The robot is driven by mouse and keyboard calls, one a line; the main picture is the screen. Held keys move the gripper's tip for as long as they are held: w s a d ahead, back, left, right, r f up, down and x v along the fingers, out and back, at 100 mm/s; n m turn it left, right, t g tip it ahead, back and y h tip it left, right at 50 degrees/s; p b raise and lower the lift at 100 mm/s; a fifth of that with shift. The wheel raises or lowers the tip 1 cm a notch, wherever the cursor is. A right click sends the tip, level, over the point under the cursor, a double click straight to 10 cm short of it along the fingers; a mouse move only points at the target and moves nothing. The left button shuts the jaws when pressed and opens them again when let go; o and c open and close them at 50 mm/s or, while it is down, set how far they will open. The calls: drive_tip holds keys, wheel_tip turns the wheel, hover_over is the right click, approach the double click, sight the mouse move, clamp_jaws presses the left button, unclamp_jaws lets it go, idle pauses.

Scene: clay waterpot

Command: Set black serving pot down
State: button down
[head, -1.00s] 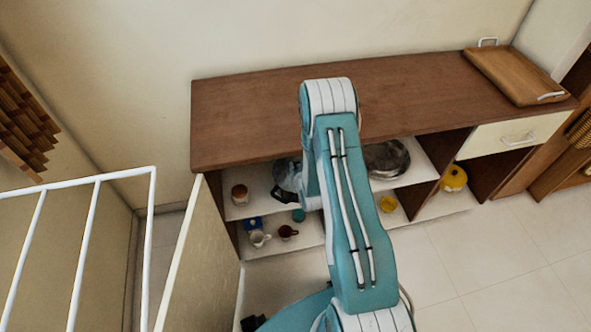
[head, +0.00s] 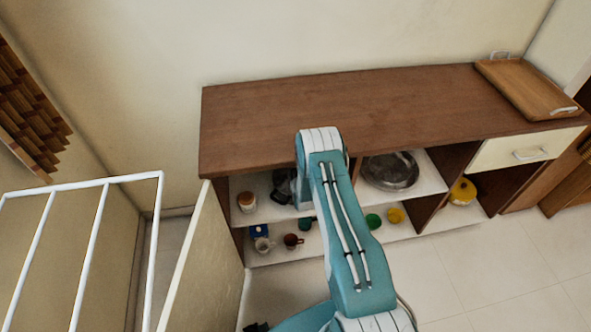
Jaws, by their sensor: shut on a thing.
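My arm reaches down and into the upper shelf opening of the brown cabinet (head: 330,110). At its end, my gripper (head: 281,194) shows as a dark shape just left of the arm, inside the upper shelf. It is shut on the black serving pot (head: 284,180), of which only a small dark part shows; the arm and the cabinet top's edge hide the rest. Gripper and pot run together in the picture, and I cannot tell whether the pot touches the shelf board.
On the upper shelf, a brown jar (head: 247,202) stands left and a metal pan (head: 390,171) right. The lower shelf holds small cups (head: 292,241), a green item (head: 373,221) and a yellow item (head: 395,215). An open door (head: 200,255) stands left. A wooden tray (head: 527,90) lies on top.

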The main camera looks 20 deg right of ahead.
drive_tip(key=shift+w+f, duration=0.1)
drive_tip(key=shift+f, duration=0.45)
drive_tip(key=shift+c, duration=2)
unclamp_jaws()
drive_tip(key=shift+f, duration=0.2)
drive_tip(key=shift+s+r, duration=0.1)
drive_tip(key=shift+s, duration=0.1)
drive_tip(key=v, duration=1.2)
